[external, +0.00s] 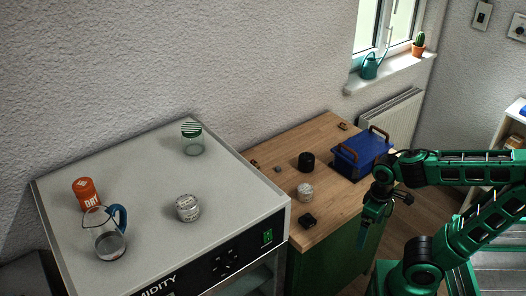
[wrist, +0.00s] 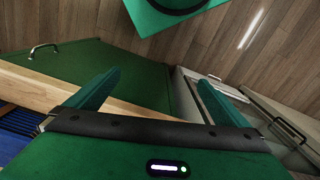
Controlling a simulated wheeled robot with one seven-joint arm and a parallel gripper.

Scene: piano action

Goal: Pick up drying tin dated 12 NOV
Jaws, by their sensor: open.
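A pale, round tin (external: 188,208) with print on it stands on top of the grey cabinet. A second pale, round tin (external: 305,192) stands on the wooden counter. The lettering on both is too small to read, so I cannot tell which is dated 12 NOV. My gripper (external: 363,238) hangs fingers down beside the counter's right side, apart from both tins. In the wrist view my gripper (wrist: 158,88) is open and empty, and neither tin shows there.
The grey cabinet (external: 140,160) also bears an orange canister (external: 86,190), a glass jug (external: 103,243) and a striped-lid jar (external: 192,142). On the counter (external: 290,145) are a black round item (external: 306,161), small dark blocks and a blue box (external: 360,160).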

